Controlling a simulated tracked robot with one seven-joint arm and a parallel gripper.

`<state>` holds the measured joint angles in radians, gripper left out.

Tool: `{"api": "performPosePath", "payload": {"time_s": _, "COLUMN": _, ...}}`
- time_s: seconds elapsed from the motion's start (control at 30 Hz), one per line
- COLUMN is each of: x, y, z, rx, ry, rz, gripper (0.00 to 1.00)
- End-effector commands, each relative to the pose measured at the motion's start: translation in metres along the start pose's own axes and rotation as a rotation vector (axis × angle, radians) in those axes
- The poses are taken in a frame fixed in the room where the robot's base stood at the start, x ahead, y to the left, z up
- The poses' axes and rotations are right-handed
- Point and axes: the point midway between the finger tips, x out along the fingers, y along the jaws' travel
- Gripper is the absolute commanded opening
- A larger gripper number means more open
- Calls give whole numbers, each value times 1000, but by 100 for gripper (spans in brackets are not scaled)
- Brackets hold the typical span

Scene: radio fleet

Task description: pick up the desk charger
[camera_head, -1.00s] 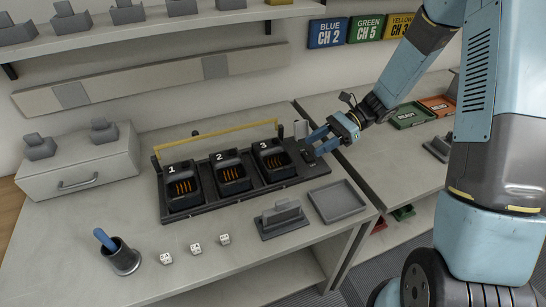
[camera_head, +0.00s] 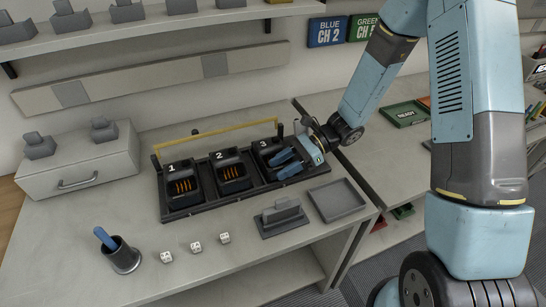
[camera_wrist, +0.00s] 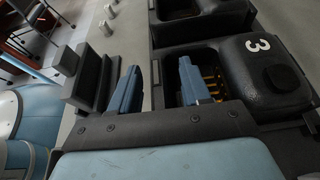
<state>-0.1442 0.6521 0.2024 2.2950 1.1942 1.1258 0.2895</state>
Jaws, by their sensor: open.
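Three black charger cups numbered 1 (camera_head: 180,182), 2 (camera_head: 230,172) and 3 (camera_head: 266,146) stand in a dark rack; I cannot tell which item the task calls the desk charger. My gripper (camera_head: 287,163) is open and empty above the front part of cup 3, partly hiding it. In the wrist view, one blue finger of my gripper (camera_wrist: 160,90) overlaps the pocket of cup 3 (camera_wrist: 268,72), with orange contacts beside it. The other finger is nearer the rack's front edge. I cannot tell whether they touch.
A yellow bar (camera_head: 222,137) runs behind the cups. In front are a grey block on a base (camera_head: 283,212), an empty grey tray (camera_head: 338,200), several dice (camera_head: 196,247) and a pen cup (camera_head: 124,260). A drawer box (camera_head: 80,160) stands left. The front left tabletop is mostly clear.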

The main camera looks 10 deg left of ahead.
Motion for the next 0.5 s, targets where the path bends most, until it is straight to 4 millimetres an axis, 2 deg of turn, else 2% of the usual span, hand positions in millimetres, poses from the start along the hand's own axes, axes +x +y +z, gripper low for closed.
{"api": "performPosePath", "payload": {"time_s": 0.1, "x": 7, "y": 0, "z": 0, "rx": 1, "ry": -1, "rz": 0, "gripper": 47}}
{"api": "performPosePath", "payload": {"time_s": 0.33, "x": 8, "y": 0, "z": 0, "rx": 0, "ry": -1, "rz": -1, "gripper": 47}}
{"api": "performPosePath", "payload": {"time_s": 0.5, "x": 8, "y": 0, "z": 0, "rx": 0, "ry": -1, "rz": -1, "gripper": 32}}
